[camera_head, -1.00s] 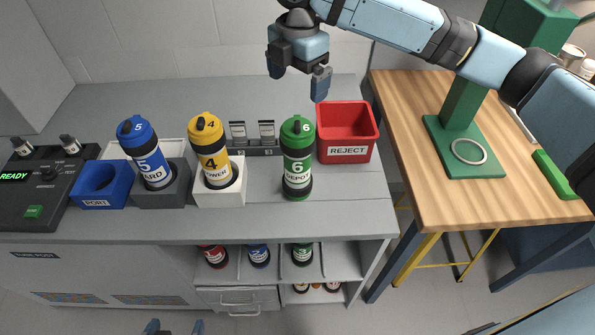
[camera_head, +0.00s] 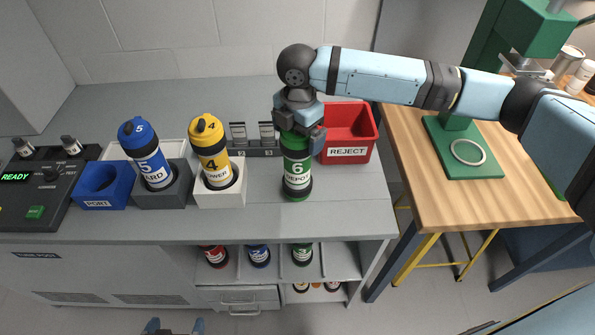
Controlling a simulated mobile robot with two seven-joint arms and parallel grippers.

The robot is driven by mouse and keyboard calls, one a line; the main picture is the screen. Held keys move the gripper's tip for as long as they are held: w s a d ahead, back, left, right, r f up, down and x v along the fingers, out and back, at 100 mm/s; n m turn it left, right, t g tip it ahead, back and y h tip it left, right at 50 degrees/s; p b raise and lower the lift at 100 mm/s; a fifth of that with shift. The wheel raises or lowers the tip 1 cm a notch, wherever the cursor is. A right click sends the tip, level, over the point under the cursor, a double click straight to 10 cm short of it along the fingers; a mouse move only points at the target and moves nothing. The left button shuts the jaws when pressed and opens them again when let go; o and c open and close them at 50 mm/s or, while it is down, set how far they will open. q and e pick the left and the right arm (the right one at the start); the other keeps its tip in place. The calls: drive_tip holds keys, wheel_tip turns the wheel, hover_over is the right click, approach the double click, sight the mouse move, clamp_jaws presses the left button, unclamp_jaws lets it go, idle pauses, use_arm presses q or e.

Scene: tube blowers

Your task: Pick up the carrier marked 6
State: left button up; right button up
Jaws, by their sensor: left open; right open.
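The green carrier marked 6 (camera_head: 296,177) stands upright on the grey counter, to the left of the red reject bin. My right gripper (camera_head: 301,140) is over the carrier's top from above, its open fingers on either side of the green cap, which is mostly hidden. I cannot tell whether the fingers touch it. My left gripper (camera_head: 172,326) shows only its fingertips at the bottom edge, open and empty, in front of the counter.
A yellow carrier marked 4 (camera_head: 210,150) sits in a white holder, and a blue carrier marked 5 (camera_head: 148,157) in a grey one. The red REJECT bin (camera_head: 347,154) stands close right of carrier 6. A blue PORT block (camera_head: 100,200) is at left. Counter in front is clear.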

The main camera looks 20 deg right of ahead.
drive_tip(key=shift+f, duration=0.15)
drive_tip(key=c, duration=1.2)
